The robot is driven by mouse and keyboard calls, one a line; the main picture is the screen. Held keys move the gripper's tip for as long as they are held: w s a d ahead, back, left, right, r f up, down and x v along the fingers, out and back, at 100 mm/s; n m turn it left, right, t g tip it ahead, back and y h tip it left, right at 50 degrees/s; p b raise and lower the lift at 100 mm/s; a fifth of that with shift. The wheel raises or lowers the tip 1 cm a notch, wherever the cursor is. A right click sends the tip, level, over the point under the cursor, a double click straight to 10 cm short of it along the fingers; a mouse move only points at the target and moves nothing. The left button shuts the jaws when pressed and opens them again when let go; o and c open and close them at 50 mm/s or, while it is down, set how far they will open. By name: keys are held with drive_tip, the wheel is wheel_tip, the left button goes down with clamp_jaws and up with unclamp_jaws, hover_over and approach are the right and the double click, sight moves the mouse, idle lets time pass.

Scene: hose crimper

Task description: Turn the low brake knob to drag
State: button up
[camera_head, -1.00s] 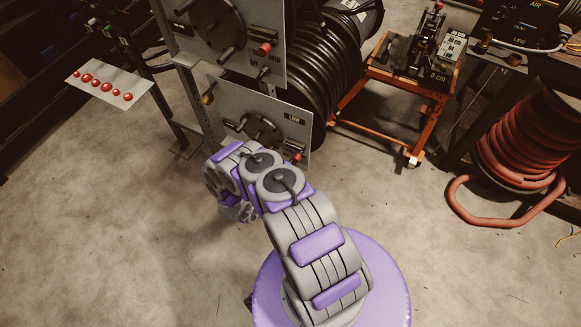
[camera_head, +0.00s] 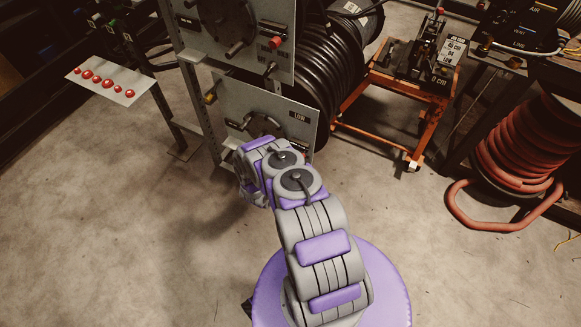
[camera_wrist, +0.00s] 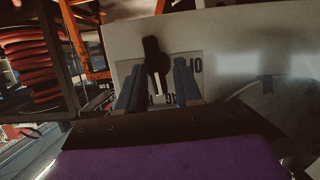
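The low panel (camera_head: 228,92), a grey plate marked LOW, stands below a similar upper panel. In the wrist view a black knob (camera_wrist: 152,52) with a pale pointer line sits on the grey panel face (camera_wrist: 225,45). My gripper (camera_wrist: 158,68) is open, with one finger on each side of the knob in that view. I cannot tell whether either finger touches it. In the head view my arm hides the gripper and the lower part of the low panel.
The upper panel (camera_head: 205,45) carries a red-tipped lever (camera_head: 276,42). A black hose reel (camera_head: 330,70) stands behind the panels. An orange cart (camera_head: 400,120) and a red hose coil (camera_head: 520,145) are at right. A plate with red buttons (camera_head: 108,84) is at left. Floor in front is clear.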

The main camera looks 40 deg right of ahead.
drive_tip(key=shift+d+f, duration=0.1)
drive_tip(key=shift+d, duration=0.35)
drive_tip(key=shift+c, duration=0.7)
drive_tip(key=shift+s+d, duration=0.1)
drive_tip(key=shift+d, duration=0.05)
drive_tip(key=shift+c, duration=0.7)
drive_tip(key=shift+a, duration=0.2)
clamp_jaws()
drive_tip(key=shift+d, duration=0.1)
